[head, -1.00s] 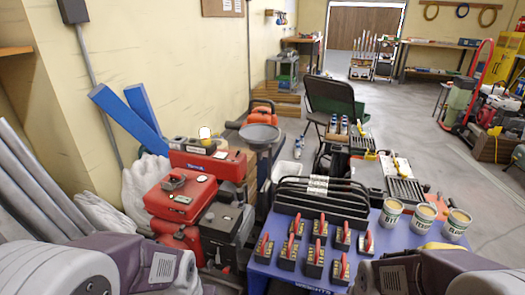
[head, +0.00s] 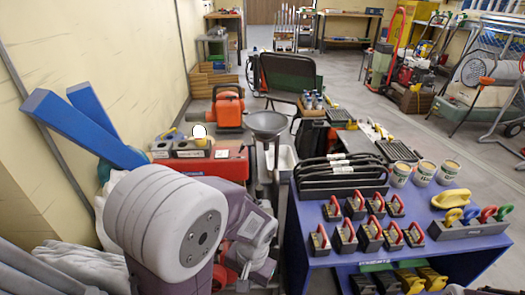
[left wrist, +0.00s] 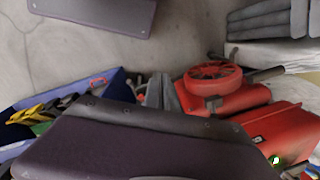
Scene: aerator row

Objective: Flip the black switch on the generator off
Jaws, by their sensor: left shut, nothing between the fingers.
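My left arm reaches in from the left in the head view, and its gripper (head: 252,262) is low beside the blue table, shut and empty; its fingertips are hard to make out. The red generator is mostly hidden behind this arm in the head view. In the left wrist view a red machine with a round slotted cover (left wrist: 213,78) stands beside a red casing (left wrist: 275,135), which seem to belong to it. Dark purple parts of my own arm fill the lower middle there. I cannot make out the black switch in either view.
A blue table (head: 300,235) stands right of my left arm, with several red-handled blocks, a black rack (head: 340,177) and cans (head: 424,172). A grey funnel (head: 266,123) stands close beyond my arm. Blue beams (head: 82,128) lean at the left wall.

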